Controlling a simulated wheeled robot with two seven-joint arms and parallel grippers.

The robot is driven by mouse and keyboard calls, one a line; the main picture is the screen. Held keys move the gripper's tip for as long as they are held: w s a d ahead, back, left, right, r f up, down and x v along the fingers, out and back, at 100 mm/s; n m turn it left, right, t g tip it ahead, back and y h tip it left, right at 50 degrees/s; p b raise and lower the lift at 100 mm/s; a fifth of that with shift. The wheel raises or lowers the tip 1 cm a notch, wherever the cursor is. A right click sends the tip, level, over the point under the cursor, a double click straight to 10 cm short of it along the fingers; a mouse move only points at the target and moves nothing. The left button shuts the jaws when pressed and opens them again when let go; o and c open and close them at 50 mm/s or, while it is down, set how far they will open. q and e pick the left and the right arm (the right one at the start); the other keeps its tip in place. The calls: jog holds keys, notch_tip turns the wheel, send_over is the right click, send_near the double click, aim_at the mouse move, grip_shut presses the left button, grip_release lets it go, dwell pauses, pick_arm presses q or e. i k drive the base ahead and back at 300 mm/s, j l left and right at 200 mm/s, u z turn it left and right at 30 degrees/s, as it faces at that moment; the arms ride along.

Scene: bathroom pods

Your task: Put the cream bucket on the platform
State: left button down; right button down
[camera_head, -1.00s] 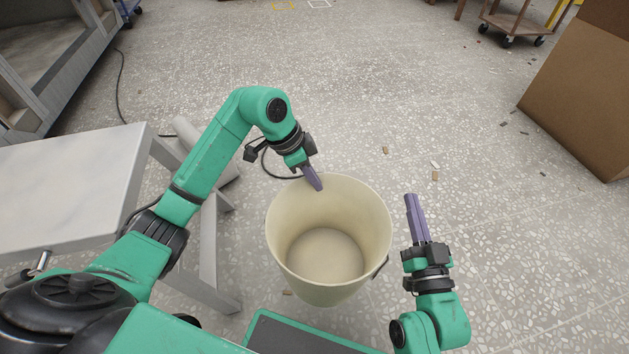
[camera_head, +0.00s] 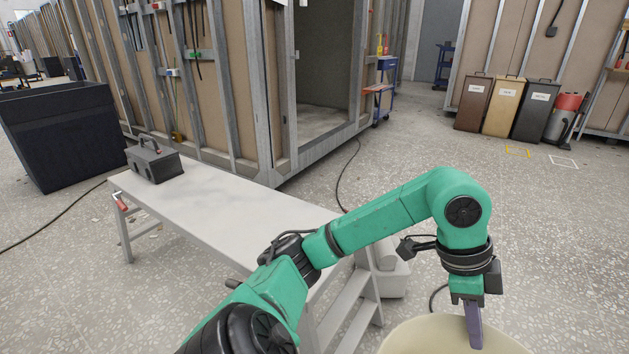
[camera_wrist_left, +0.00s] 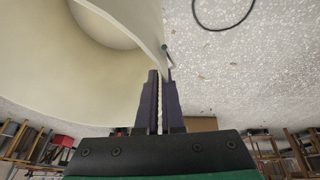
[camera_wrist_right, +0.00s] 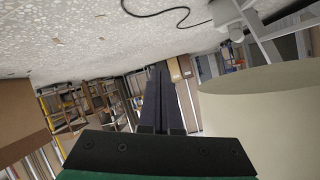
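The cream bucket (camera_head: 430,338) shows only by its top at the bottom edge of the head view. It fills the upper left of the left wrist view (camera_wrist_left: 60,85). My left gripper (camera_head: 474,335) points down at its rim, with the thin wall between its fingers (camera_wrist_left: 159,95), which look closed on it. My right gripper (camera_wrist_right: 160,85) is outside the head view; its fingers are together and empty, beside the bucket (camera_wrist_right: 265,110) in its wrist view. The platform (camera_head: 220,215), a long pale bench with legs and a side step, stands left of the bucket.
A dark toolbox (camera_head: 154,162) sits on the platform's far left end. The rest of its top is clear, partly behind my left arm. A black bin (camera_head: 60,135) stands farther left, a framed pod (camera_head: 230,80) behind. A cable (camera_head: 340,185) lies on the floor.

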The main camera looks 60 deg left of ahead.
aim_at(263, 221)
jog(key=k+j+u, duration=0.1)
jog(key=j, duration=0.25)
jog(key=k+j+u, duration=0.1)
jog(key=k+j, duration=0.45)
jog(key=j, duration=0.15)
jog(key=k+j+u, duration=0.15)
jog(key=j, duration=0.2)
